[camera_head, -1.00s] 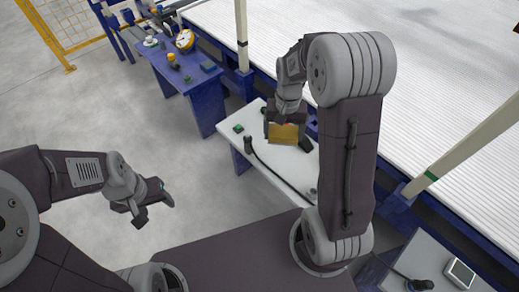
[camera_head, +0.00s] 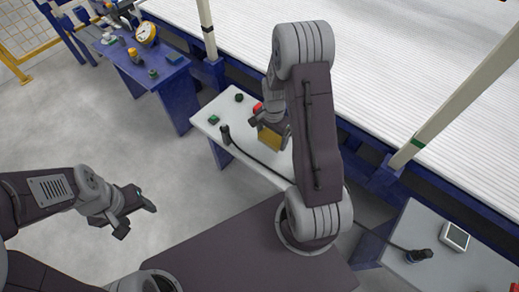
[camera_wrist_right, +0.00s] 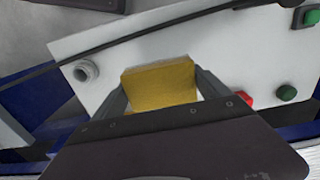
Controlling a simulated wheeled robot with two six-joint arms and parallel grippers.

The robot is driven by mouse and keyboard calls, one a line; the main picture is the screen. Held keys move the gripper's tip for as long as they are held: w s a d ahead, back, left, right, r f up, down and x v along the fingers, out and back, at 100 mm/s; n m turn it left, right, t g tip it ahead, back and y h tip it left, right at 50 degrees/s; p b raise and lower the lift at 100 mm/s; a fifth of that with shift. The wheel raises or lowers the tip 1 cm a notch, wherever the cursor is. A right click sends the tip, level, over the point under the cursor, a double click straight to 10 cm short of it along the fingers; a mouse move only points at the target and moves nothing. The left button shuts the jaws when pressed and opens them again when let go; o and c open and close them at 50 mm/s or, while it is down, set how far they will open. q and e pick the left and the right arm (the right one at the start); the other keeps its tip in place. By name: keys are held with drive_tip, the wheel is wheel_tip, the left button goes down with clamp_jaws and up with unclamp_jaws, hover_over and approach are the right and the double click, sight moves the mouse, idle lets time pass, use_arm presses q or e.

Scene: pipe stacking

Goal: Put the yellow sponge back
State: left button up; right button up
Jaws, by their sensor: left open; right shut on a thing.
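The yellow sponge (camera_head: 269,140) is between the fingers of my right gripper (camera_head: 270,130), which is shut on it over the white table (camera_head: 215,122). In the right wrist view the sponge (camera_wrist_right: 160,84) sits between the two fingers (camera_wrist_right: 160,95), with white tabletop around it. Whether it touches the tabletop I cannot tell. My left gripper (camera_head: 134,214) is open and empty over the grey floor at the left, away from the tables.
A black cable with a dark handle (camera_head: 226,135) lies across the white table. A blue table (camera_head: 165,75) with several small objects stands behind left.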

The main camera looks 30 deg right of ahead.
sight(260, 141)
drive_tip(key=a+f, duration=0.1)
drive_tip(key=w+a, duration=0.1)
drive_tip(key=w+a+f, duration=0.1)
drive_tip(key=shift+w+a+f+b, duration=0.15)
drive_tip(key=shift+a+f+b, duration=0.15)
drive_tip(key=shift+a+b, duration=0.1)
drive_tip(key=shift+f+b, duration=0.85)
drive_tip(key=shift+f, duration=1.15)
drive_tip(key=shift+f, duration=0.2)
drive_tip(key=o, duration=1.3)
wheel_tip(260, 141, up, 12)
drive_tip(key=p, duration=0.4)
drive_tip(key=shift+r+p, duration=0.25)
drive_tip(key=shift+p, duration=0.1)
drive_tip(key=s+a+r+n, duration=0.2)
drive_tip(key=s+n, duration=0.2)
drive_tip(key=s+a+r+n, duration=0.2)
drive_tip(key=s+a+n, duration=0.1)
drive_tip(key=s+n, duration=0.1)
drive_tip(key=s+a+r+n+t, duration=0.1)
drive_tip(key=s+a+r+n, duration=0.1)
drive_tip(key=s+n, duration=0.2)
drive_tip(key=shift+s+a+r+n, duration=0.2)
drive_tip(key=shift+s+r+n, duration=0.2)
drive_tip(key=shift+n, duration=0.2)
